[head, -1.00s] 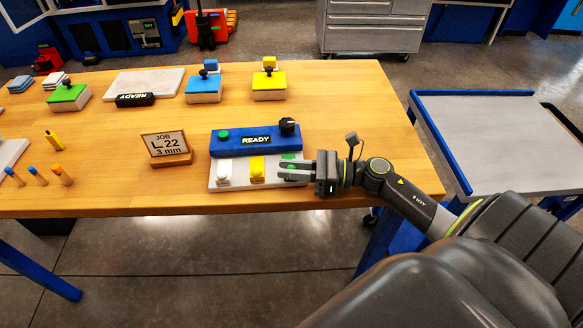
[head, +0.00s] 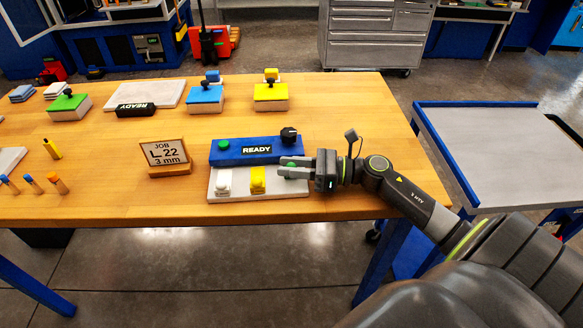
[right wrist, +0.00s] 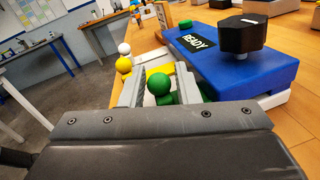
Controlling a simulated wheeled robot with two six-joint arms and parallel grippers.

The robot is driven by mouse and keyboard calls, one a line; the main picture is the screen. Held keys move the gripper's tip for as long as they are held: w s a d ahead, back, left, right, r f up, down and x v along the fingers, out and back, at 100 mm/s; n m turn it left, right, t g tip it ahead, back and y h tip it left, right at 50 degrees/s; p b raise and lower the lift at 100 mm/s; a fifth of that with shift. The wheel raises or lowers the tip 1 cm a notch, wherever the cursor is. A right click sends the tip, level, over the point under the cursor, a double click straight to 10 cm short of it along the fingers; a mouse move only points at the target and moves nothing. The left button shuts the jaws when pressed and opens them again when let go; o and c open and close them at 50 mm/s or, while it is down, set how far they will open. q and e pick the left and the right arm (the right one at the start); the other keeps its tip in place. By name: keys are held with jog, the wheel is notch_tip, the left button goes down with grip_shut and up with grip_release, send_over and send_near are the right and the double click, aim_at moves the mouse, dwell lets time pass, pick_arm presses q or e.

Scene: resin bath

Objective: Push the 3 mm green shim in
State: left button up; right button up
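The green shim (right wrist: 160,88) stands in the right-hand place of the white-based fixture (head: 290,193), with its round knob showing. My right gripper (right wrist: 160,92) is open, one finger on each side of the green knob, with a narrow gap showing. In the head view the right gripper (head: 282,168) reaches in from the right and partly hides the green shim (head: 292,173). A yellow shim (head: 257,180) and a white shim (head: 223,184) stand to its left. How deep the green shim sits is hidden. My left gripper is out of view.
A blue block (head: 228,154) with a READY display, green button and black knob (head: 289,135) stands just behind the shims. A job sign (head: 165,156) reading L.22, 3 mm stands to the left. Green, blue and yellow blocks stand farther back. The table's front edge is close.

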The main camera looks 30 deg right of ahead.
jog(key=shift+o, duration=0.9)
jog(key=shift+s, duration=0.1)
jog(key=shift+s+d+f, duration=0.1)
jog(key=shift+s+d, duration=0.25)
jog(key=shift+d, duration=0.15)
jog(key=b+v, duration=0.1)
jog(key=v, duration=0.6)
jog(key=shift+s+d, duration=0.15)
jog(key=shift+s, duration=0.05)
jog(key=v, duration=0.8)
jog(key=shift+s+d+p, duration=0.2)
jog(key=shift+d+p, duration=0.05)
jog(key=shift+p, duration=0.05)
